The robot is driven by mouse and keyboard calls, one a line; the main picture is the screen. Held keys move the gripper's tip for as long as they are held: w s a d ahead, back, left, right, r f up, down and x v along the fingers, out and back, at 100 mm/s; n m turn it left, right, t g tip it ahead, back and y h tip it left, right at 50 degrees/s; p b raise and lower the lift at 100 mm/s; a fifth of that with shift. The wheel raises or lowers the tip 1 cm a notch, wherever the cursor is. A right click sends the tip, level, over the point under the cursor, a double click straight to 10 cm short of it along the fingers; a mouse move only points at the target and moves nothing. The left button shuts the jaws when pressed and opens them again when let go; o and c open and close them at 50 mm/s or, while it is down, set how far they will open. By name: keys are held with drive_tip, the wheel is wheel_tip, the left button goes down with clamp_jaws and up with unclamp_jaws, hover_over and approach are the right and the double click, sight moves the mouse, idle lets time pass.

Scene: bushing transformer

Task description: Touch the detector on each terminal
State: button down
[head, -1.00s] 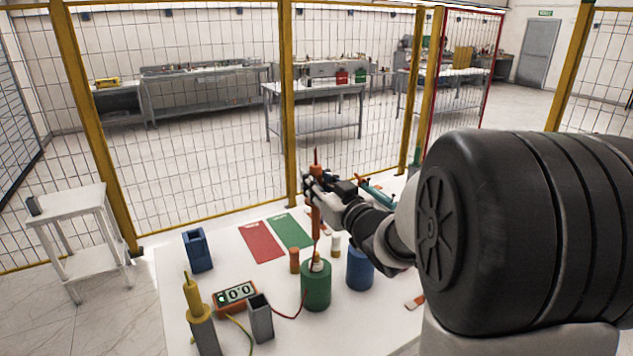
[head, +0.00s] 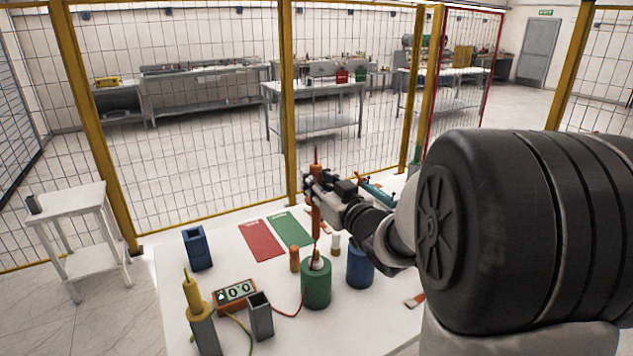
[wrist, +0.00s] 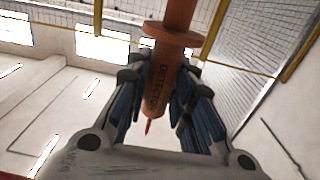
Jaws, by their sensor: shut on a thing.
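The orange detector (head: 315,213), upright with a thin red tip at its top, is held in my gripper (head: 314,190) above the table. The wrist view shows its "DETECTOR" lettering (wrist: 157,90) between my fingers (wrist: 160,105). A green cylinder (head: 316,287) with a small terminal on top (head: 317,262) stands below the detector, with a visible gap between them. A blue cylinder (head: 360,268) stands to its right, its top partly hidden by my arm. A yellow probe (head: 193,294) stands in a grey holder at the front left.
An orange meter (head: 236,293) reads 0.0, with red and yellow wires. Beside it is an empty-looking grey holder (head: 260,318). A blue holder (head: 197,249), a red mat (head: 261,241), a green mat (head: 290,231) and a small orange cylinder (head: 294,259) are also on the table. Fencing stands behind.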

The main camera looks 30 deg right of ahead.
sight(316, 165)
drive_tip(key=shift+f, duration=0.15)
drive_tip(key=shift+f+b, duration=1.3)
idle(0.6)
drive_tip(key=shift+r, duration=0.15)
idle(0.6)
wheel_tip(316, 165, up, 10)
drive_tip(key=p, duration=0.8)
idle(1.6)
